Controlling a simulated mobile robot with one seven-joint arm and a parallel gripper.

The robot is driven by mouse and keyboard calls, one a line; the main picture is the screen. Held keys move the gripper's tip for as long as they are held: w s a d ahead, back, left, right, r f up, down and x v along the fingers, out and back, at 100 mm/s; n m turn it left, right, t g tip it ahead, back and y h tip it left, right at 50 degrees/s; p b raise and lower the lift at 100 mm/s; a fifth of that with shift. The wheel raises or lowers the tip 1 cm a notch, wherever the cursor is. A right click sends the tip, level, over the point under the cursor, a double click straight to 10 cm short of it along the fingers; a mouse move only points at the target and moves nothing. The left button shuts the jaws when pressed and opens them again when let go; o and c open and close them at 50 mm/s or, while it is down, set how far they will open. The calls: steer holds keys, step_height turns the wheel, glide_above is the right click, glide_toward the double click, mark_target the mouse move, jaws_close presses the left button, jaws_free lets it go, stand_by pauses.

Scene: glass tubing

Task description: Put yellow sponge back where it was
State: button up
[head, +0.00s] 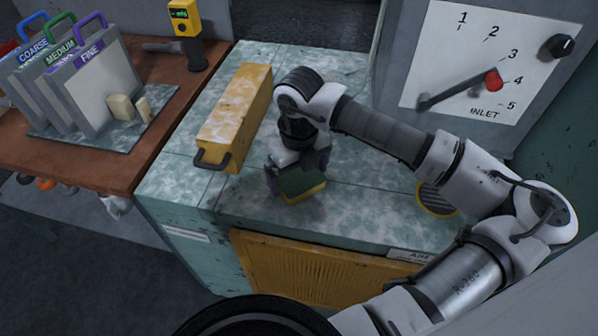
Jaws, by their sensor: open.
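The sponge (302,186), green on top with a yellow lower layer, rests on the worn teal-and-white tiled counter (360,205) near its front edge. My gripper (297,176) points down at the sponge, with its dark fingers open at the sponge's left and right sides. The gripper hides the sponge's back part. I cannot tell whether the fingers touch it.
A long yellow box (235,118) with a dark handle lies left of my gripper. A round yellow-and-black striped piece (436,199) is partly behind my arm. A dial panel (487,60) stands at the back right. A wooden bench (160,133) with upright labelled boards (95,85) is left.

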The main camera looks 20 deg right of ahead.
mark_target(299, 176)
steer(key=shift+r, duration=0.1)
step_height(299, 176, up, 12)
steer(key=b, duration=0.1)
stand_by(0.4)
